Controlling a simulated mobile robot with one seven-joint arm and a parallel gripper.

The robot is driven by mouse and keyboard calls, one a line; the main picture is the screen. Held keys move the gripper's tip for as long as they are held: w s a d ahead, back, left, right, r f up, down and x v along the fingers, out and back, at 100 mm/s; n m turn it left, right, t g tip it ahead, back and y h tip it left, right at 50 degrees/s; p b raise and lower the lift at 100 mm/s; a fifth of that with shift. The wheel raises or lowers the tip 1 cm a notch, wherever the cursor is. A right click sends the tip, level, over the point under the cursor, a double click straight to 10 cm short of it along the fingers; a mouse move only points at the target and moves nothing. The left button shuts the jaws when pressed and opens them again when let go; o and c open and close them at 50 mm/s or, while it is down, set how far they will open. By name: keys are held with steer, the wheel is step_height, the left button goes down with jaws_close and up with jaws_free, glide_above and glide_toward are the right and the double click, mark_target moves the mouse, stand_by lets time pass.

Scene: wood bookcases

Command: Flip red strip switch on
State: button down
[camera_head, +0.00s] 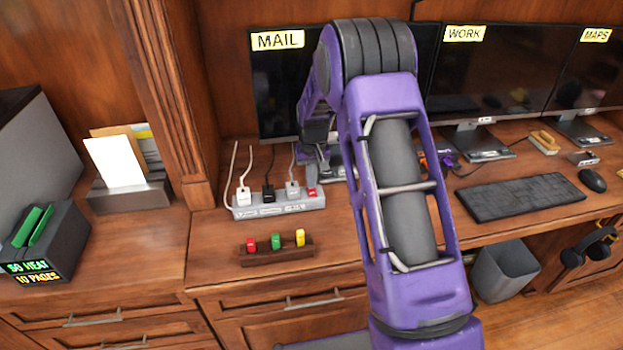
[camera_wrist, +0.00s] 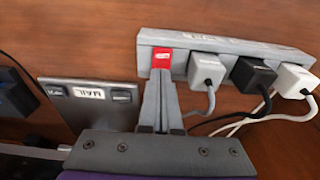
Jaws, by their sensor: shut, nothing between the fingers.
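The grey power strip (camera_head: 278,208) lies on the wooden desk below the MAIL monitor. Its red switch (camera_head: 312,192) is at the right end, beside several plugged-in cords. In the wrist view the strip (camera_wrist: 230,47) runs across the top, with the red switch (camera_wrist: 161,59) at its left end. My gripper (camera_wrist: 160,74) is shut and empty, its fingertips at the lower edge of the red switch. I cannot tell whether they touch it. In the head view the fingertips are hard to make out. Which way the switch is tilted is not clear.
A wooden block (camera_head: 276,255) with red, green and yellow pieces sits in front of the strip. Its white plug (camera_head: 243,196) and other cords rise behind. The MAIL monitor (camera_head: 275,90) stands close behind. A keyboard (camera_head: 520,197) lies to the right.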

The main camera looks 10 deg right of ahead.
steer(key=shift+f, duration=0.25)
steer(key=shift+s, duration=0.1)
steer(key=shift+s, duration=0.7)
steer(key=shift+r, duration=0.1)
steer(key=shift+r, duration=0.55)
step_height(320, 180, up, 13)
steer(key=s+p, duration=0.2)
steer(key=shift+p, duration=0.4)
steer(key=shift+f, duration=0.1)
